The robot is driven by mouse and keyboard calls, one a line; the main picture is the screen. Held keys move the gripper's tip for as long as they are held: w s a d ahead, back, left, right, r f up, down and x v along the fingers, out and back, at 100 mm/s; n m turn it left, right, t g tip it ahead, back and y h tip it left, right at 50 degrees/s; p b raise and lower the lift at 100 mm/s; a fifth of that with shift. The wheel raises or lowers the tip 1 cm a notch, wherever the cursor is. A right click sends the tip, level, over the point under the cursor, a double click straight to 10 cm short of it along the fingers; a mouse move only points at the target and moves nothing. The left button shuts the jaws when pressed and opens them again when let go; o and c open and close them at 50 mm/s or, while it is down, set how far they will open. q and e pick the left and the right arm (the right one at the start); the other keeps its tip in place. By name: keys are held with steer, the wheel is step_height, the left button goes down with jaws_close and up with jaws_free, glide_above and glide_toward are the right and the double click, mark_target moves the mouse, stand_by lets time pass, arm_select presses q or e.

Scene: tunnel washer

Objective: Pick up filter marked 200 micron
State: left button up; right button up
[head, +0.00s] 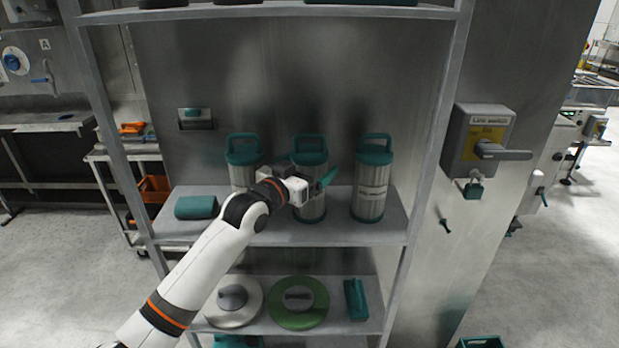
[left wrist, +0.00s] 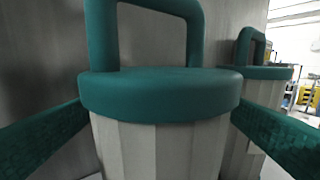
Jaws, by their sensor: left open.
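Three pale pleated filters with teal caps and loop handles stand upright on the middle shelf: a left filter (head: 243,152), a middle filter (head: 310,157) and a right filter (head: 372,178). The right one shows a label too small to read; I see no readable 200 micron marking. My left gripper (head: 318,184) is open in front of the middle filter and partly hides it. The right filter (left wrist: 262,73) stands behind the right finger. My right gripper is not in view.
A teal bundle (head: 196,207) lies on the shelf (head: 275,232) at the left. The lower shelf holds a pale disc (head: 232,318), a green disc (head: 298,318) and a teal block (head: 356,300). Rack posts flank the shelf; a switch box (head: 475,135) is at the right.

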arm_select(q)
steer(key=shift+w+d, duration=0.4)
steer(key=shift+w, duration=0.2)
steer(key=shift+a, duration=0.1)
steer(key=shift+c, duration=0.3)
steer(key=c, duration=1.2)
steer(key=shift+r, duration=0.15)
